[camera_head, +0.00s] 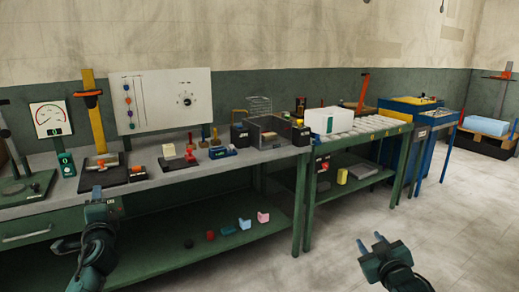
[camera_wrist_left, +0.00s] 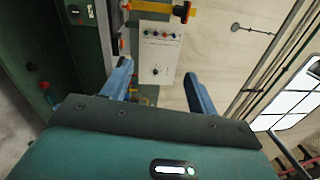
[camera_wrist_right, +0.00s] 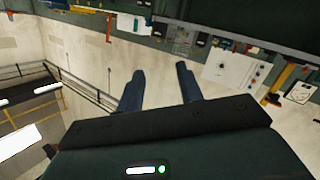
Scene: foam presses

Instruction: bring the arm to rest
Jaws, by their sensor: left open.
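My left gripper (camera_head: 100,198) stands in front of the left part of the workbench in the head view. In the left wrist view its two blue fingers (camera_wrist_left: 160,80) are apart with nothing between them. My right gripper (camera_head: 370,241) is over the bare floor at the lower right of the head view. Its fingers are apart and empty, as they also show in the right wrist view (camera_wrist_right: 159,84). Neither gripper is seen touching anything.
The grey-topped green workbench (camera_head: 215,160) carries a gauge (camera_head: 51,119), a white panel (camera_head: 161,100) and several small items. Coloured pieces, including a pink one (camera_head: 263,217), lie on its lower shelf. A green table (camera_head: 368,136) stands to its right. Open floor (camera_head: 430,215) lies at the right.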

